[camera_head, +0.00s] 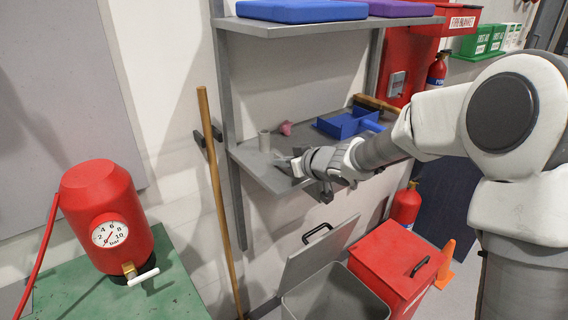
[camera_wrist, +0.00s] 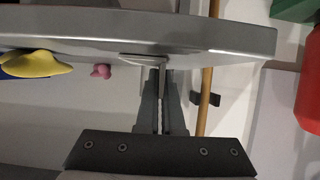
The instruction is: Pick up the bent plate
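The bent plate (camera_wrist: 163,78) is a thin grey metal piece. In the wrist view one flange lies along the grey shelf, and the other stands out from it between the fingers. My gripper (camera_wrist: 160,98) has its two dark fingers close together on either side of that flange, with no clear gap. In the head view my gripper (camera_head: 290,166) is at the front edge of the lower shelf (camera_head: 262,173), toward its left end. The plate is small there and partly hidden by the gripper.
A wooden pole (camera_head: 214,180) leans left of the shelf. Below are an open grey bin (camera_head: 335,295) and a red box (camera_head: 394,262).

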